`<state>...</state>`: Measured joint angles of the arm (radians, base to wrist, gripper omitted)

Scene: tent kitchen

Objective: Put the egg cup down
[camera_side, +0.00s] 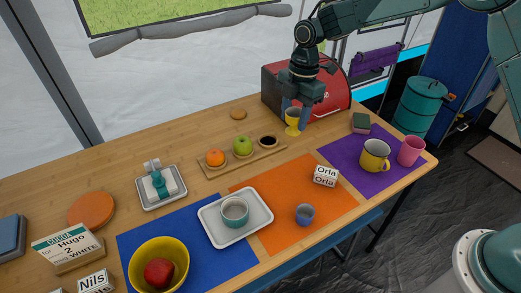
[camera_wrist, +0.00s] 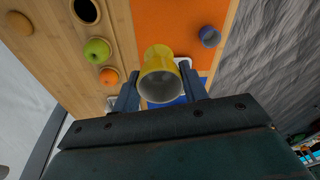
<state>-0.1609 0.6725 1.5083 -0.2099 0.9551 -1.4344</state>
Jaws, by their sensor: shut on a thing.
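The yellow egg cup (camera_side: 293,117) has a footed, goblet-like shape and is upright in the side view. My gripper (camera_side: 294,106) is shut on it, pointing down, in front of the red bread bin. In the wrist view, the egg cup (camera_wrist: 158,59) is between the two fingers of my gripper (camera_wrist: 161,90), with its open grey mouth towards the camera. Its foot is close to the table top; I cannot tell whether it touches.
A wooden board (camera_side: 213,171) holds an orange, a green apple and a dark round cup or hole. The red bread bin (camera_side: 337,92) stands close behind my gripper. Orange (camera_side: 275,184) and purple (camera_side: 340,154) mats lie nearer the front. A small blue cup (camera_side: 305,213) stands on the orange mat.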

